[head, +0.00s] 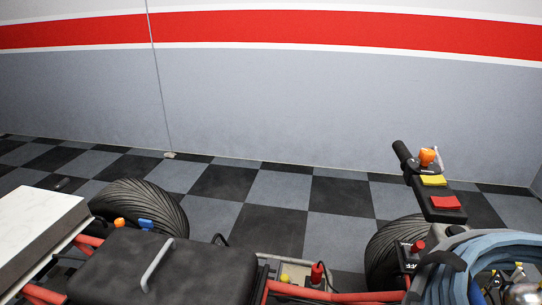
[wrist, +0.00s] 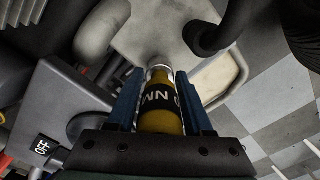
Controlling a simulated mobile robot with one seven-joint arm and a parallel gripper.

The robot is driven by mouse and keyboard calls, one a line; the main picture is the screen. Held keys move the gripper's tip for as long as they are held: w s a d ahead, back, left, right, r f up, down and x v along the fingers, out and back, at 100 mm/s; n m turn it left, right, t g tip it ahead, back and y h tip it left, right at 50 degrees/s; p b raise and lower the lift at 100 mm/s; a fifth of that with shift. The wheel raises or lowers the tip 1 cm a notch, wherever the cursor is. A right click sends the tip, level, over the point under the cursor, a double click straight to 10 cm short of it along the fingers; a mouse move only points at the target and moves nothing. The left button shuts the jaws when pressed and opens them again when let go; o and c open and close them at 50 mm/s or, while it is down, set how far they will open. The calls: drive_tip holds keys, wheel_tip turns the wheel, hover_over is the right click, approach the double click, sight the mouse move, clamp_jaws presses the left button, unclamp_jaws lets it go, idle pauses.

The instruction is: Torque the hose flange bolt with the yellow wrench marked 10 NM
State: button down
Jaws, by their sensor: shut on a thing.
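In the wrist view my gripper (wrist: 161,88) is shut on the yellow wrench (wrist: 159,122), with a blue finger on either side. A black band around its handle shows "NM" in white; the rest of the marking is hidden. The wrench's metal end points away from me toward a pale grey part, and I cannot tell whether it touches anything. A black hose (wrist: 204,38) curves down beside it on the upper right. I cannot make out the flange bolt.
The stripped quad fills the bottom of the head view, with a black seat panel (head: 120,265), tyres (head: 140,205) and handlebar (head: 403,150). A grey box marked OFF (wrist: 45,125) is left of my gripper. Checkered floor lies behind.

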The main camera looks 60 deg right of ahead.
drive_tip(key=shift+r+p, duration=1.6)
drive_tip(key=shift+r, duration=0.25)
wheel_tip(320, 180, up, 4)
drive_tip(key=p, duration=0.4)
drive_tip(key=shift+w, duration=0.1)
